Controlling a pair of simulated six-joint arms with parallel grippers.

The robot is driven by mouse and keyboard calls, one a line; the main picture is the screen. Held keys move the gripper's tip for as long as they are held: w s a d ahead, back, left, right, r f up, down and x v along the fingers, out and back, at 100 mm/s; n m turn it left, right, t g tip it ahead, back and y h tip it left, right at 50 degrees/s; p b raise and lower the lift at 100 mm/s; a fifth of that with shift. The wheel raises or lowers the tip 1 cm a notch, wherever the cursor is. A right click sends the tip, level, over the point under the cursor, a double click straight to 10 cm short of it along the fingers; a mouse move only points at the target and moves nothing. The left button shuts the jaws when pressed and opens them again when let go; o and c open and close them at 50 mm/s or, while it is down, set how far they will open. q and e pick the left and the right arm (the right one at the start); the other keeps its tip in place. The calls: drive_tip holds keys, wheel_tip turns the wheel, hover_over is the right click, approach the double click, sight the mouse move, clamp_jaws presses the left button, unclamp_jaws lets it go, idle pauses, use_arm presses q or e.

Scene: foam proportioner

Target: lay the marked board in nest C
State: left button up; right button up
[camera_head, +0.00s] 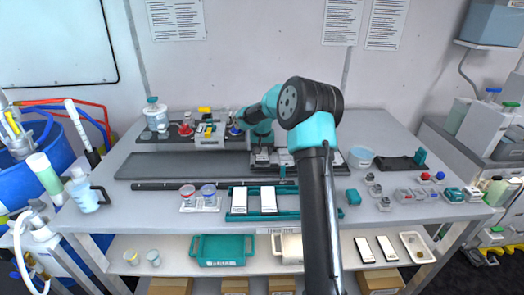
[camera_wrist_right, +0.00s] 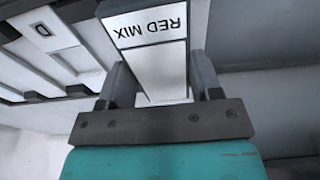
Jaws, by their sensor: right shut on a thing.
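My right gripper (camera_wrist_right: 163,80) is shut on a white board marked RED MIX (camera_wrist_right: 150,25), whose label reads upside down in the right wrist view. The board lies between the two dark fingers. A nest rack with a label D (camera_wrist_right: 42,30) shows left of the held board in that view. In the head view, my right arm bends over the bench and its gripper (camera_head: 260,152) is down at a dark rack with pale nests (camera_head: 282,158). The arm hides part of this rack. I cannot read a nest C label. My left gripper is not in view.
Two white boards (camera_head: 269,199) sit in a teal rack (camera_head: 253,216) at the bench front. A dark device base (camera_head: 190,135) with coloured knobs is at the back left. Small parts (camera_head: 376,190) lie on the right.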

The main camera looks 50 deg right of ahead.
drive_tip(key=shift+f, duration=0.2)
drive_tip(key=shift+f, duration=0.35)
idle(0.4)
drive_tip(key=o, duration=1.2)
drive_tip(key=shift+r, duration=0.1)
drive_tip(key=shift+r, duration=3.95)
